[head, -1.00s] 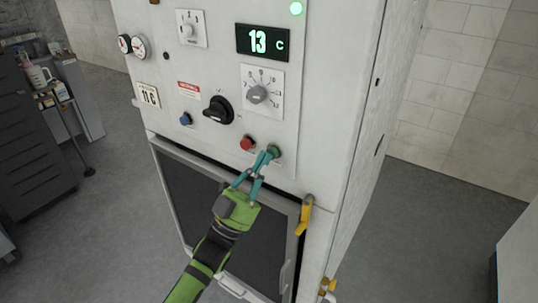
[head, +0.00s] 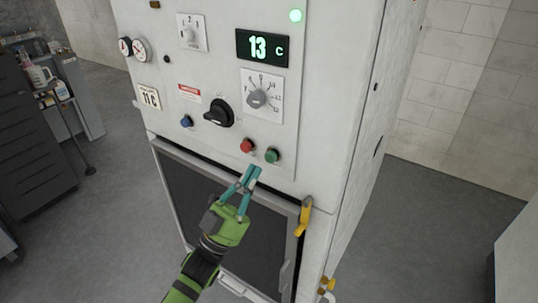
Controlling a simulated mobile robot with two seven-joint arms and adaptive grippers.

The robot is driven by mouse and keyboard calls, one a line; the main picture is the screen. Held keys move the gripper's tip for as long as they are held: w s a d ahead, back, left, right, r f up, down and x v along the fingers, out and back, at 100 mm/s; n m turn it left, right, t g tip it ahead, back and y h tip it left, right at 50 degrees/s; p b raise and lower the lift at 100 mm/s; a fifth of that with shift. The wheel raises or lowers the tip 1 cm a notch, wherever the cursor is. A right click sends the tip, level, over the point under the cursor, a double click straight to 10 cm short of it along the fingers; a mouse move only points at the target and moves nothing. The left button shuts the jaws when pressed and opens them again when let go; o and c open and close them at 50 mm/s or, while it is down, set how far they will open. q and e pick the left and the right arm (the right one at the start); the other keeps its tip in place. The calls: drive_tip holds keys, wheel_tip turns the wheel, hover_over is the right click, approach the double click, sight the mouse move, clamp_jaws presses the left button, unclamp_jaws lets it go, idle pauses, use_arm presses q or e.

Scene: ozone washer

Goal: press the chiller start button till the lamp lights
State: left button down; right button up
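The white chiller cabinet (head: 330,100) fills the middle of the head view. Its green button (head: 272,155) sits low on the panel, just right of the red button (head: 247,146). A round lamp (head: 295,15) at the top right of the panel glows green. The display (head: 262,47) reads 13 C. My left gripper (head: 254,169), with teal fingers, is below and left of the green button and apart from it. Its fingertips are together, with nothing seen between them. My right gripper is out of view.
A black rotary switch (head: 219,113), a blue button (head: 186,121) and a grey dial (head: 257,98) are on the panel. A yellow handle (head: 304,215) sticks out at the door's right edge. A dark drawer cabinet (head: 35,140) stands at left.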

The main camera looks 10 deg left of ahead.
use_arm(q)
drive_tip(key=s, duration=0.1)
drive_tip(key=s+a, duration=0.1)
drive_tip(key=s, duration=0.1)
drive_tip(key=shift+p, duration=0.4)
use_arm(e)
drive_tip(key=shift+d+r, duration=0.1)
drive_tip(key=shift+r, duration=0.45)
use_arm(q)
drive_tip(key=shift+w, duration=0.1)
